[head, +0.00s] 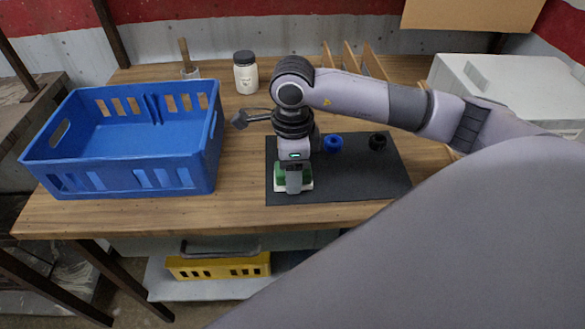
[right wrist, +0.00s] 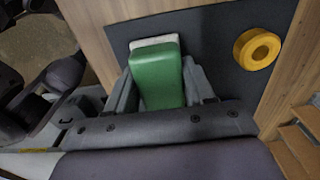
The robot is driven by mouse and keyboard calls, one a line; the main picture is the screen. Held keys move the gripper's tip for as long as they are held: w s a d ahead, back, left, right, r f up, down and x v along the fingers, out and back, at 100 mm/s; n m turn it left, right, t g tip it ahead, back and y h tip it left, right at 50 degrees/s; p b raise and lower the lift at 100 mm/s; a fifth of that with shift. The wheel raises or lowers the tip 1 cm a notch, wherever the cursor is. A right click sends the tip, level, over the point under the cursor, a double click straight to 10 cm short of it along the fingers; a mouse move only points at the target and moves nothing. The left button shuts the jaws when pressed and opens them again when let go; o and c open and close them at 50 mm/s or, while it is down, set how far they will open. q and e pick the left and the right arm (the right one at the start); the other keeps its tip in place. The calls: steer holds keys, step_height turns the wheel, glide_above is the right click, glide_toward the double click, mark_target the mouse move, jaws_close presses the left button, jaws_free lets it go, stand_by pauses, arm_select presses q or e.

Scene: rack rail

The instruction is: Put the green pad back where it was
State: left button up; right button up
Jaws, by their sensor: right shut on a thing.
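The green pad (head: 280,174) is between the fingers of my right gripper (head: 293,184), at the left front of the dark mat (head: 350,180). A white part shows at its lower edge. In the right wrist view the pad (right wrist: 158,78) lies between the two grey fingers of the gripper (right wrist: 158,88), with a white part (right wrist: 152,42) at its far end. The gripper is shut on the pad, which is low over the mat; I cannot tell whether it touches. My left gripper is not in view.
A blue ring (head: 333,143) and a black ring (head: 377,142) lie on the mat; a yellow ring (right wrist: 257,48) shows in the right wrist view. A blue crate (head: 120,170) stands left, a jar (head: 246,73) behind, a wooden rack (head: 352,58) and white box (head: 500,85) at back right.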

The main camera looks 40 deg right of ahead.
steer(key=shift+f, duration=0.15)
steer(key=shift+f, duration=0.15)
steer(key=o, duration=1)
step_height(320, 180, up, 12)
steer(key=shift+r+b, duration=0.2)
steer(key=shift+b, duration=0.25)
